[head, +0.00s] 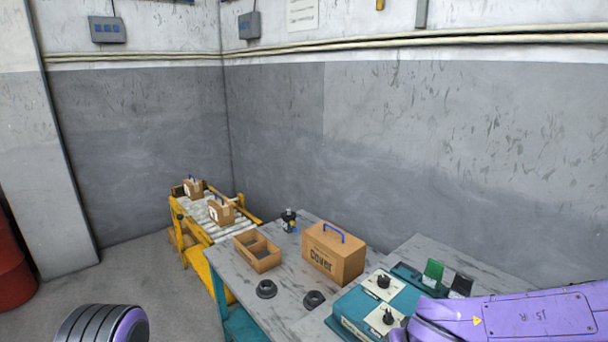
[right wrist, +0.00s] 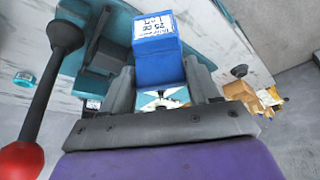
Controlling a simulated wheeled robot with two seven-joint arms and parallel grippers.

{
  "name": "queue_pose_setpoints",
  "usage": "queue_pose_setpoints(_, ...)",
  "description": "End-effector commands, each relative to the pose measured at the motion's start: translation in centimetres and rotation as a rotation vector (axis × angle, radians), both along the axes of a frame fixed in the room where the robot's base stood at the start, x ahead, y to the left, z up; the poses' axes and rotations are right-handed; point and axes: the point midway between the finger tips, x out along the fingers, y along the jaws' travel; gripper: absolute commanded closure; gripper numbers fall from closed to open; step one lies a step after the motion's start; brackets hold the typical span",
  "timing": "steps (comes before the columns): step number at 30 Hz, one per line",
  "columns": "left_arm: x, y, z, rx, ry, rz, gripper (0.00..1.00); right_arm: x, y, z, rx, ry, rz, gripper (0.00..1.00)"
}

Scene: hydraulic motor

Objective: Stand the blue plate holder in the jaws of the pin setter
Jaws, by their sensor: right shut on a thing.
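In the right wrist view, my right gripper (right wrist: 160,76) is shut on the blue plate holder (right wrist: 158,62), a blue block with a white printed label at its far end. The block sticks out beyond the dark fingers. Behind it is a teal machine (right wrist: 122,28) with dark grey block parts and a long black lever (right wrist: 50,75) ending in a red knob, which looks like the pin setter. I cannot tell whether the holder touches it, and its jaws are not clear. The head view shows my right arm but not its gripper. My left gripper is not in view.
In the head view, the table holds a Cover box (head: 335,254), a divided wooden tray (head: 258,252), black rings (head: 266,289), a teal fixture base (head: 350,308) and green (head: 433,270) and black (head: 461,285) plates. A yellow roller conveyor (head: 206,249) carries boxes at the back left.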

Motion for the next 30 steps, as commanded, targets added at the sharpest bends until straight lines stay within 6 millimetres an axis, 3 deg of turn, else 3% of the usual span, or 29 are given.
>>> queue_pose_setpoints(1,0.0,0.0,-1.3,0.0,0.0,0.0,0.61,-0.4,0.2,-1.2,0.001,-0.002,0.009,0.86)
queue_pose_setpoints(4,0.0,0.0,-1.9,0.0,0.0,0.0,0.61,-0.2,0.3,-1.5,0.0,-0.004,0.007,0.86)
queue_pose_setpoints(12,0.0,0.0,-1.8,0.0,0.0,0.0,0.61,0.0,0.1,-1.3,0.0,-0.003,0.001,0.86)
queue_pose_setpoints(16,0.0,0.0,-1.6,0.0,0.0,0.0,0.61,1.4,-1.2,-0.8,-0.007,-0.001,-0.07,0.86)
queue_pose_setpoints(24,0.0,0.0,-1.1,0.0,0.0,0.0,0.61,7.8,-9.2,1.5,-0.025,0.007,-0.469,0.86)
queue_pose_setpoints(30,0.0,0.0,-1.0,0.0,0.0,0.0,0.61,11.2,-15.2,3.9,-0.012,0.001,-0.765,0.86)
